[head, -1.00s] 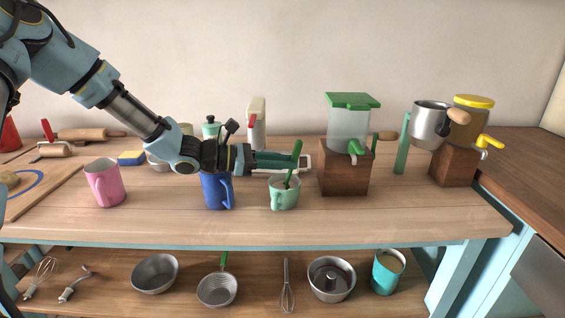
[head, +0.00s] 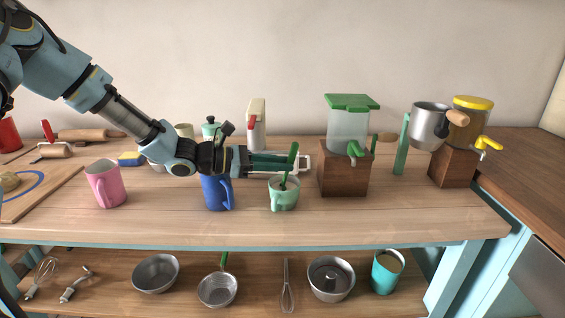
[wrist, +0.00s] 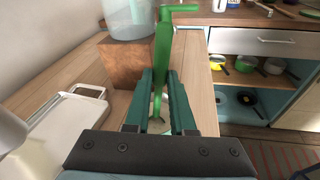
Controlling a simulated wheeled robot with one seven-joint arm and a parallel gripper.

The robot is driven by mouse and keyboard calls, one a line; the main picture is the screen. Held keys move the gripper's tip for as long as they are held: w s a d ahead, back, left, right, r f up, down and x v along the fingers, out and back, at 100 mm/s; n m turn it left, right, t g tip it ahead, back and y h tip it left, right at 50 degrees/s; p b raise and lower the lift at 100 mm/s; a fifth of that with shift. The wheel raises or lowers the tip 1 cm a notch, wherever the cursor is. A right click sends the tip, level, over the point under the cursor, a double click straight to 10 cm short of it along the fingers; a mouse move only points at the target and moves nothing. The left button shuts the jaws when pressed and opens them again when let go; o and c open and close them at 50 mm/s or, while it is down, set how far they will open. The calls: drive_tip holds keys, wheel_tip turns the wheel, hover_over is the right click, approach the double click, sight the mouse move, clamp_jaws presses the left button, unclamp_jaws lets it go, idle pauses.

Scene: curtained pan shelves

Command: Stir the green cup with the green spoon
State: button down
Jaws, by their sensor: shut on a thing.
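The green cup (head: 284,199) is pale mint and stands upright near the front edge of the table in the head view. The green spoon (head: 291,164) is darker green, its lower end inside the cup and its handle leaning slightly right. Its bowl is hidden by the cup. My gripper (head: 298,163) reaches in from the left just above and behind the cup, shut on the spoon handle. In the wrist view the spoon (wrist: 162,68) stands between the two fingers of my gripper (wrist: 160,80).
A blue mug (head: 216,194) stands close left of the cup, under my wrist. A pink mug (head: 106,186) is farther left. A dispenser with a green lid (head: 348,125) on a wooden block (head: 343,182) stands close right. The table front right of the cup is clear.

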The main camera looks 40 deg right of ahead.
drive_tip(key=shift+s+d, duration=0.1)
drive_tip(key=shift+d, duration=0.35)
drive_tip(key=shift+w+a, duration=0.1)
drive_tip(key=shift+w, duration=0.1)
drive_tip(key=shift+s+a, duration=0.15)
drive_tip(key=shift+s, duration=0.1)
wheel_tip(320, 180, up, 9)
drive_tip(key=p, duration=0.7)
idle(0.5)
